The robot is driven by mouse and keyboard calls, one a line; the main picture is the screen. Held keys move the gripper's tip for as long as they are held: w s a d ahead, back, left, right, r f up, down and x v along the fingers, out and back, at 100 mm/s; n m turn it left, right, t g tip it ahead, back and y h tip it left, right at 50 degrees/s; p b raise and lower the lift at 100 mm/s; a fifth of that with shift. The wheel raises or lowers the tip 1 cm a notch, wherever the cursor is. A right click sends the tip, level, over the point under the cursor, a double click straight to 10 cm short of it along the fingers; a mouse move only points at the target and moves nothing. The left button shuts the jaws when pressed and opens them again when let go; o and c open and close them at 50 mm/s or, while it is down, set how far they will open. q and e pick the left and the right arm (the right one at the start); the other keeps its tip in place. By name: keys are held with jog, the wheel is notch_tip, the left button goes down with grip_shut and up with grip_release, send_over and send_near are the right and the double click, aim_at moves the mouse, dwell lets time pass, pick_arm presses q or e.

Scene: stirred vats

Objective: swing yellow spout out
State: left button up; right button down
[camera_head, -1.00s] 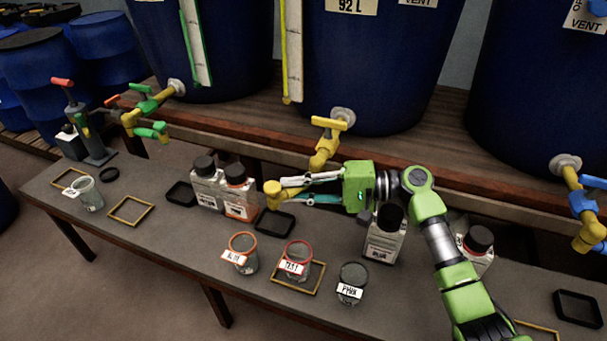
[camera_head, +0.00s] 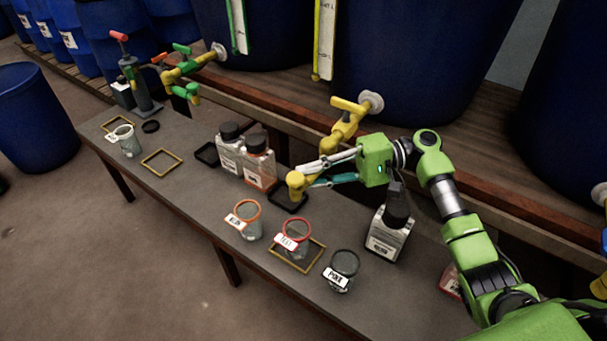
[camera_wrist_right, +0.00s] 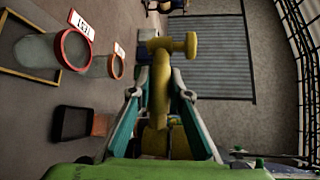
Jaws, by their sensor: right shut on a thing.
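The yellow spout (camera_head: 296,186) hangs off the yellow tap (camera_head: 343,129) on the middle blue vat (camera_head: 405,70). Its end reaches out over the table, above a black square tray (camera_head: 288,202). My right gripper (camera_head: 308,176) is shut on the spout, one finger on each side. The right wrist view shows the yellow spout (camera_wrist_right: 160,85) between the fingers of my right gripper (camera_wrist_right: 160,92), its knobbed end beyond the tips. Part of the spout is hidden by the fingers in the head view. My left gripper is not in view.
Jars with orange (camera_head: 247,220), red (camera_head: 296,238) and black (camera_head: 341,270) rims stand in front of the spout. Two labelled bottles (camera_head: 258,168) stand left of it. Another bottle (camera_head: 389,235) stands below my right arm. A green-handled tap (camera_head: 185,75) is farther left.

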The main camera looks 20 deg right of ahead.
dwell(0.3)
jog(key=c, duration=1.9)
grip_release()
jog(key=d, duration=0.4)
jog(key=d+r, duration=0.1)
jog(key=d, duration=0.3)
jog(key=s+d, duration=0.1)
jog(key=d, duration=0.3)
jog(key=shift+r, duration=0.3)
